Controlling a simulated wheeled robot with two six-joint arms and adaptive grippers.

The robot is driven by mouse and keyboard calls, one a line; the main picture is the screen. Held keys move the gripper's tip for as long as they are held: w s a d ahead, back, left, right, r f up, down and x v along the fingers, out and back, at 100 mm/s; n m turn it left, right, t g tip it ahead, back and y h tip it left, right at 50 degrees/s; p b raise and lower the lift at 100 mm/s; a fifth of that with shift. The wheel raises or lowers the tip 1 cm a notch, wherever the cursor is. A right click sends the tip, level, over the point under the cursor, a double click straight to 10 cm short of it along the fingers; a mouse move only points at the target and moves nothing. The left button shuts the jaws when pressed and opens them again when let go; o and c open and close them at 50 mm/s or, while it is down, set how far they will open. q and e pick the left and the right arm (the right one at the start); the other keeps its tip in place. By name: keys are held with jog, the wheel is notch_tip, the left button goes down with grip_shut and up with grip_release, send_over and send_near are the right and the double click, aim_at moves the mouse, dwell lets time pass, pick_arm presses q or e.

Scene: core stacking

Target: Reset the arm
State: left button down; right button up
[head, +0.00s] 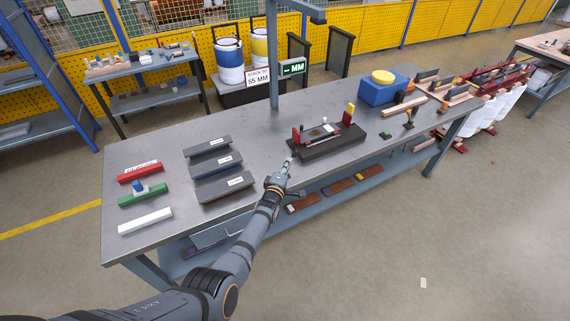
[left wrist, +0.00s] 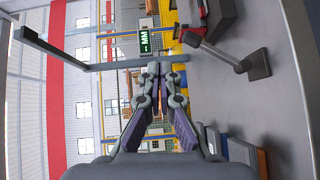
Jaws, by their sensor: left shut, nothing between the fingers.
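My left arm reaches in from the bottom left in the head view, and my left gripper (head: 287,165) is at the front edge of the grey table (head: 240,133). It is just in front and to the left of a dark fixture (head: 328,145). In the left wrist view the fingers of the left gripper (left wrist: 160,68) are together with nothing between them. My right gripper is in neither view.
Red (head: 140,172), green (head: 143,195) and white (head: 146,221) bars lie at the table's left, beside several dark grey blocks. A post with a display (head: 293,67) stands behind the fixture. A blue box (head: 383,88) and tools occupy the right end.

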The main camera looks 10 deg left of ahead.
pick_arm(q)
jog(key=s+a+f+m+g+y+b, duration=0.1)
jog(key=s+a+f+m+g, duration=0.25)
jog(key=s+f, duration=0.65)
jog(key=s+a+f+m+g+y+b, duration=0.15)
jog(key=s+a+f, duration=0.25)
jog(key=s+f, duration=0.6)
jog(key=s+a+f+m+g+b, duration=0.1)
jog(key=s+a+f+m+g, duration=0.45)
jog(key=f, duration=0.85)
jog(key=s+a+f+m+g, duration=0.1)
jog(key=s+f, duration=0.3)
jog(key=s, duration=0.7)
jog(key=s+a+f+m+g+y+b, duration=0.1)
jog(key=s+a+f, duration=0.3)
jog(key=s, duration=0.8)
jog(key=s+a+f+m+g+b, duration=0.1)
jog(key=s+a+f+m+g, duration=0.1)
jog(key=s, duration=1)
notch_tip(320, 180, down, 2)
jog(key=shift+s+a+f+m+g, duration=0.2)
jog(key=shift+a+m+g, duration=0.15)
jog(key=shift+m+g, duration=0.3)
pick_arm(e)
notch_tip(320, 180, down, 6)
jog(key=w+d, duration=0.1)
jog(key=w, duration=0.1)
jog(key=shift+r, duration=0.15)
